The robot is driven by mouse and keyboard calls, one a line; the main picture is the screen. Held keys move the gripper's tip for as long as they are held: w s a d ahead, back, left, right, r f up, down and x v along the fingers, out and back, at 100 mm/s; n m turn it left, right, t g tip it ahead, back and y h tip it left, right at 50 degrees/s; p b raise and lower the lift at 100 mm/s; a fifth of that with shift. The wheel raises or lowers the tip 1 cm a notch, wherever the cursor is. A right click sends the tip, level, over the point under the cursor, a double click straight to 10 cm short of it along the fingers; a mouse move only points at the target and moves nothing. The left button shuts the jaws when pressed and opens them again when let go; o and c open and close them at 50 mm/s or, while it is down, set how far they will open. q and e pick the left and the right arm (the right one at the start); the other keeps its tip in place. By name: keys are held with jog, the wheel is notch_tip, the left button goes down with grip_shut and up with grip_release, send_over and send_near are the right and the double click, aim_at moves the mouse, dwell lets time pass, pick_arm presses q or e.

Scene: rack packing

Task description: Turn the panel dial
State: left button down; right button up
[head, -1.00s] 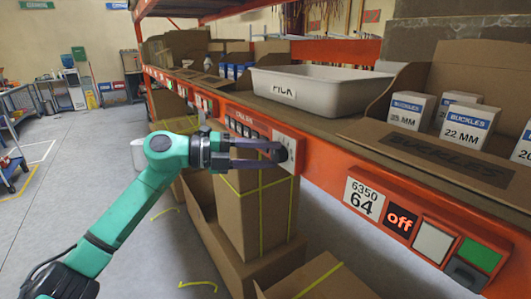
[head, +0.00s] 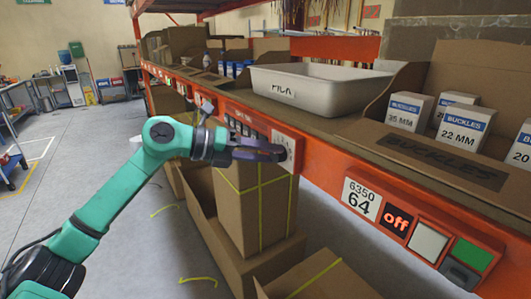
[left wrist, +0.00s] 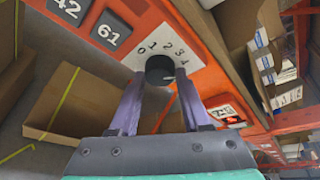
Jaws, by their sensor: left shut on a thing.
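The dial (left wrist: 160,70) is a round black knob on a white plate (left wrist: 189,30) marked 0, 1, 2, 3, 4, fixed to the orange shelf beam. A light mark shows at the dial's lower right edge in the left wrist view. My left gripper (left wrist: 160,80) is shut on the dial, one purple-grey finger on each side. In the head view, the left gripper (head: 281,153) reaches the plate (head: 291,140) from the left, and its fingers largely hide the dial. My right gripper is not in view.
Along the orange beam (head: 325,184) sit a lit "off" display (head: 397,221), a white button (head: 428,242) and a green one (head: 472,254). A grey bin (head: 320,85) and buckle boxes stand on the shelf above. Cardboard boxes (head: 262,215) stand below the beam.

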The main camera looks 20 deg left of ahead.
pick_arm(q)
jog(key=shift+f, duration=0.15)
jog(key=shift+c, duration=1.8)
grip_release()
jog(key=b+v, duration=0.5)
jog(key=v, duration=0.9)
jog(key=shift+a, duration=0.25)
jog(key=shift+s, duration=0.1)
